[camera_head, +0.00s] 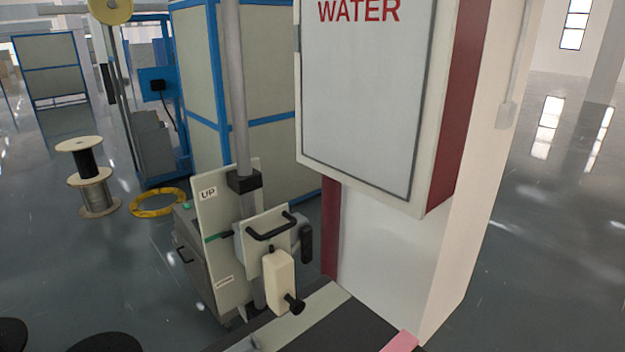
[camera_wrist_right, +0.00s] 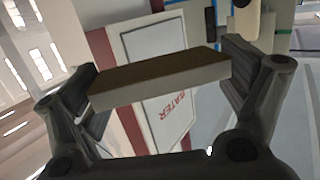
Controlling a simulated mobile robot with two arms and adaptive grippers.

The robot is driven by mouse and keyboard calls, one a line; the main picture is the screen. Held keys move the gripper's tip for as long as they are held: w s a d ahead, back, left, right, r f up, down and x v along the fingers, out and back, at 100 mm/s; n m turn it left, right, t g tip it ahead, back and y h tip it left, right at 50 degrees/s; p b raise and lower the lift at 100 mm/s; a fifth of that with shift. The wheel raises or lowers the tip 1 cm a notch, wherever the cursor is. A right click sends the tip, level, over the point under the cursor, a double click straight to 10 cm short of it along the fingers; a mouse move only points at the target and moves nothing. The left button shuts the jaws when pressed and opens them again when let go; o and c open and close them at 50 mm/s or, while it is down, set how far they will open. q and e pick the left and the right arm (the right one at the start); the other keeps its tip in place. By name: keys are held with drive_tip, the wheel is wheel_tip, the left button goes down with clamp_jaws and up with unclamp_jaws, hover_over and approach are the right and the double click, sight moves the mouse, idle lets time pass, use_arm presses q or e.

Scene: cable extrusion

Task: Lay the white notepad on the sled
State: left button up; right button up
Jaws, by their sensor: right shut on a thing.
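My right gripper (camera_wrist_right: 160,77) shows in the right wrist view, its two dark fingers on either side of a flat block. The block has a brown broad face and a white edge; I take it to be the white notepad (camera_wrist_right: 160,93). The gripper is shut on it and holds it up in the air. In the head view, a pale plate with a black handle (camera_head: 268,232) sits on a vertical pole; it may be the sled, but I cannot tell for sure. Neither gripper shows in the head view, and my left gripper is in no view.
A white cabinet marked WATER (camera_head: 365,100) stands close at the right of the pole. A dark surface with a pale border (camera_head: 315,315) lies at the bottom, with a pink item (camera_head: 400,341) at its right. Cable spools (camera_head: 95,190) and a yellow ring (camera_head: 157,202) are on the left floor.

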drive_tip(key=shift+a, duration=0.1)
drive_tip(key=shift+w+a+r+n+g+y, duration=0.15)
drive_tip(key=shift+w+a+r+n+y, duration=0.2)
drive_tip(key=shift+a+n+y, duration=0.45)
drive_tip(key=shift+w+a+r+n+g+y, duration=0.1)
drive_tip(key=shift+w+a+r+n+y, duration=0.1)
drive_tip(key=shift+w+a+n+y, duration=0.55)
drive_tip(key=shift+w+a+r+n+g+y, duration=0.2)
drive_tip(key=shift+a+n+y, duration=0.25)
drive_tip(key=shift+a+y, duration=0.65)
drive_tip(key=a+n+y, duration=0.1)
drive_tip(key=w+a+r+n+g+y, duration=0.1)
drive_tip(key=a+y, duration=0.1)
drive_tip(key=w+a+n+g+y, duration=0.1)
drive_tip(key=shift+w+a+r+y, duration=0.1)
drive_tip(key=shift+a+r+y, duration=0.1)
drive_tip(key=shift+r+y, duration=0.05)
drive_tip(key=w+a+n+g+y, duration=0.1)
drive_tip(key=a+n+g, duration=0.1)
drive_tip(key=w+a+r+n+g+y, duration=0.1)
drive_tip(key=a+y, duration=0.1)
drive_tip(key=w+a+r+n+g+y, duration=0.1)
drive_tip(key=a+n+g, duration=0.1)
drive_tip(key=a, duration=0.1)
drive_tip(key=shift+n+g+y, duration=0.3)
drive_tip(key=shift+g, duration=0.05)
drive_tip(key=shift+w, duration=0.1)
